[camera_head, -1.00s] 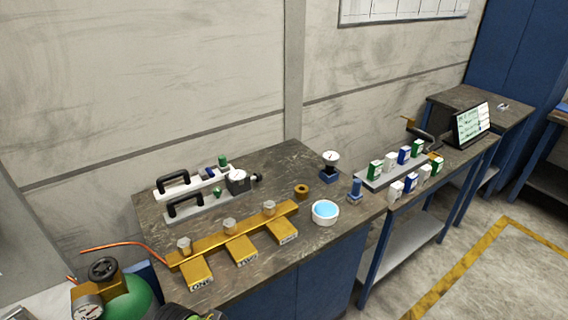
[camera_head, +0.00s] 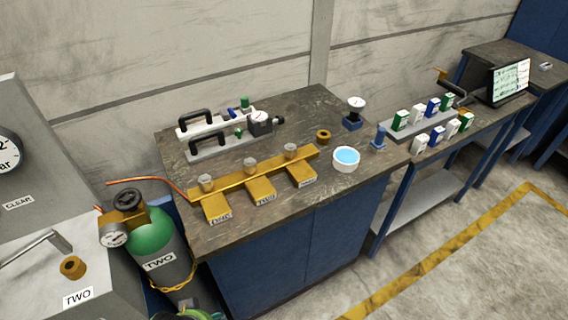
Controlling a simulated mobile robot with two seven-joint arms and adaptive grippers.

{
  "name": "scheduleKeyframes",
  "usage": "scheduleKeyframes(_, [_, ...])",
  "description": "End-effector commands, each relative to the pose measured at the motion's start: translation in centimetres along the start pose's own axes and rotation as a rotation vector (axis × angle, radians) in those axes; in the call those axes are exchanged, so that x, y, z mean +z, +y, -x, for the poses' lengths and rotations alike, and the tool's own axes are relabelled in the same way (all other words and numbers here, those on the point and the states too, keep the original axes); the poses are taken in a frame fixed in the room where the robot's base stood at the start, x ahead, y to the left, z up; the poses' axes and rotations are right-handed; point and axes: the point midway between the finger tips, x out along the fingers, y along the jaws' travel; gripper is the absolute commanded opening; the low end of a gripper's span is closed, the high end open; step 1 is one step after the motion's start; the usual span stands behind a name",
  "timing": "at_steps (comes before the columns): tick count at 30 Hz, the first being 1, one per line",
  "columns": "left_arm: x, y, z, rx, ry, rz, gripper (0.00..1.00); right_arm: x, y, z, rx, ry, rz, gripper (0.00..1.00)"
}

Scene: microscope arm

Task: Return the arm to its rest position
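No microscope can be made out. I cannot tell which thing here, if any, is the arm that the task names.
A dark-topped bench (camera_head: 290,112) holds a brass manifold (camera_head: 240,186), black-handled fixtures (camera_head: 205,150) and a white bowl of blue liquid (camera_head: 346,159). A green-topped cylinder (camera_head: 165,250) marked TWO stands left, beside a grey panel (camera_head: 25,215). Floor at right is open.

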Motion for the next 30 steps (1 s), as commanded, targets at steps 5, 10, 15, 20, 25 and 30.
scheduleKeyframes(5, [1.8,0.3,-5.9,0.005,-0.028,-0.005,0.59,0.1,0.0,-1.3,0.0,0.0,0.0,0.4])
scheduleKeyframes(10, [5.2,0.7,-13.5,0.01,-0.061,-0.011,0.59,0.3,0.0,-2.9,0.0,-0.001,0.001,0.4])
scheduleKeyframes(15, [11.0,1.1,-21.8,0.015,-0.099,-0.018,0.59,0.4,-0.1,-4.8,0.0,0.0,0.001,0.4])
scheduleKeyframes(20, [17.7,1.4,-27.8,0.019,-0.138,-0.027,0.59,0.6,-0.1,-6.5,0.0,0.0,0.001,0.4])
scheduleKeyframes(25, [24.3,1.5,-31.4,0.022,-0.168,-0.036,0.59,0.7,-0.1,-7.9,0.0,0.0,0.001,0.4])
scheduleKeyframes(30, [28.2,1.5,-32.5,0.023,-0.184,-0.041,0.59,0.7,-0.1,-8.6,0.0,0.001,0.001,0.4])
